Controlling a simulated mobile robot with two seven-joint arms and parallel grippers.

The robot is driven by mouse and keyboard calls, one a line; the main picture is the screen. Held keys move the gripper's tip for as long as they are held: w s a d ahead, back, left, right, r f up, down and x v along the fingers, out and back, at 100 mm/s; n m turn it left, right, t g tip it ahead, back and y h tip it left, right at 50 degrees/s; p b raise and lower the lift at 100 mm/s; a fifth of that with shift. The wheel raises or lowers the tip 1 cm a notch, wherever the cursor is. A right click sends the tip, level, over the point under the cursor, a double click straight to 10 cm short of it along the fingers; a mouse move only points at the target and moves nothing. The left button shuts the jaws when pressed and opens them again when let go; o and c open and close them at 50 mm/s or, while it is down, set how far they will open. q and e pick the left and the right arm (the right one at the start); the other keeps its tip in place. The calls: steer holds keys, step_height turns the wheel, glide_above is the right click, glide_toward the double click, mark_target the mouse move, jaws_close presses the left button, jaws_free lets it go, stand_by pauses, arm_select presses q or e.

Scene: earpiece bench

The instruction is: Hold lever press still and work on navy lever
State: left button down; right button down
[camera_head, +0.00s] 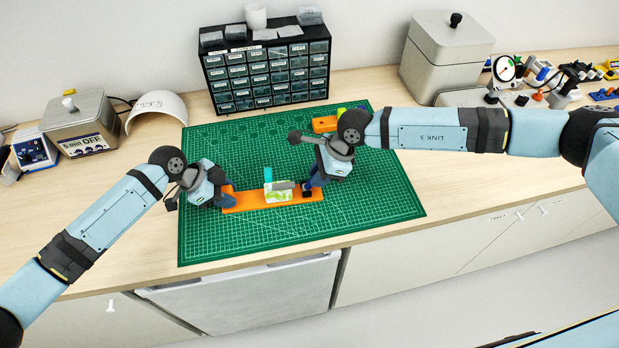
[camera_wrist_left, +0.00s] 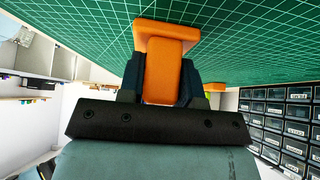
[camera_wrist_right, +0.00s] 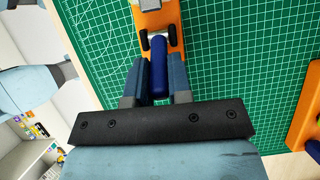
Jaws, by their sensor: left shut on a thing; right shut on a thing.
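The lever press has an orange base (camera_head: 262,199) lying on the green mat, with a pale block (camera_head: 278,190) and a cyan part (camera_head: 268,174) on it. My left gripper (camera_head: 224,192) is shut on the orange left end of the press, which fills the jaws in the left wrist view (camera_wrist_left: 165,70). My right gripper (camera_head: 310,187) is at the press's right end. In the right wrist view the navy lever (camera_wrist_right: 159,68) lies between its fingers (camera_wrist_right: 158,90), which are shut on it. In the head view the right gripper mostly hides the lever.
The green cutting mat (camera_head: 380,210) is mostly bare in front and to the right. Another orange fixture (camera_head: 324,124) stands behind my right gripper. A black drawer cabinet (camera_head: 266,75) is at the back. A grey bin (camera_head: 446,55) and several small tools stand at the right.

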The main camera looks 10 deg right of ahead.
steer(key=shift+s+d+f+y, duration=0.1)
steer(key=shift+d+f+y, duration=0.1)
steer(key=shift+y, duration=0.1)
steer(key=shift+s+d+f+y, duration=0.1)
steer(key=shift+d+f+y, duration=0.1)
steer(key=shift+y, duration=0.2)
steer(key=c, duration=1.2)
jaws_free()
steer(key=shift+r, duration=0.1)
steer(key=shift+o, duration=0.2)
steer(key=v, duration=0.6)
